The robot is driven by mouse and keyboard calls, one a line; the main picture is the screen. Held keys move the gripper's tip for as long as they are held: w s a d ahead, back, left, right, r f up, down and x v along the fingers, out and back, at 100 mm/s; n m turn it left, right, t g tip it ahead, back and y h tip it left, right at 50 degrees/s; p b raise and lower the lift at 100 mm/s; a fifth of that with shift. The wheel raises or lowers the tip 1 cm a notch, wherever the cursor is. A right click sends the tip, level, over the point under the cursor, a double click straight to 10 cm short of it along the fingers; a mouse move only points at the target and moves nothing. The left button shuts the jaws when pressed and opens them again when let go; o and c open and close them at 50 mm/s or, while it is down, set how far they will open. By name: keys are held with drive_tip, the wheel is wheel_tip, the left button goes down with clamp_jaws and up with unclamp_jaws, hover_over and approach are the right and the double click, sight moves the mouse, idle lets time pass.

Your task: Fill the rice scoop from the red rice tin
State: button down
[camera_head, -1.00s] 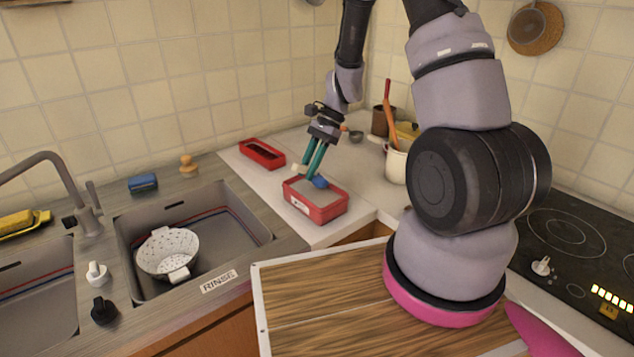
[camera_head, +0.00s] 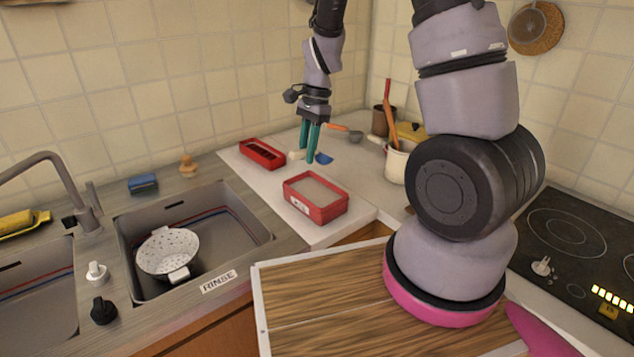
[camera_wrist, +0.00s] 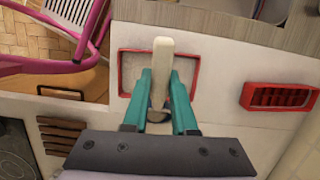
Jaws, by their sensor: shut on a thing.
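The red rice tin (camera_head: 333,212), with a pale label and a pale fill, stands on the white counter. In the wrist view its red rim (camera_wrist: 124,72) shows beyond the scoop's handle. My gripper (camera_head: 309,157) points down behind the tin, with its teal fingers shut on the rice scoop. The scoop's blue bowl (camera_head: 324,158) is to the right of the fingers and its cream handle (camera_head: 296,155) to the left. The handle also shows in the wrist view (camera_wrist: 163,62). How much is in the bowl cannot be told.
A second red tin (camera_head: 262,153) with dark divided contents stands to the left. A metal ladle (camera_head: 355,136) lies behind to the right, near a cream pot (camera_head: 396,165) of utensils. The sink with a white colander (camera_head: 168,252) is at left; a cooktop (camera_head: 565,235) is at right.

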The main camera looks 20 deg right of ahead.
sight(298, 150)
drive_tip(key=shift+s+a+r+t+h, duration=0.2)
drive_tip(key=shift+a+r+h, duration=0.2)
drive_tip(key=shift+r, duration=0.25)
drive_tip(key=shift+s+a+r+t+h, duration=0.2)
drive_tip(key=shift+a+r+h, duration=0.2)
drive_tip(key=shift+r, duration=0.2)
drive_tip(key=shift+s+a+r+t+h, duration=0.2)
drive_tip(key=shift+a+r+h, duration=0.15)
drive_tip(key=shift+r, duration=0.3)
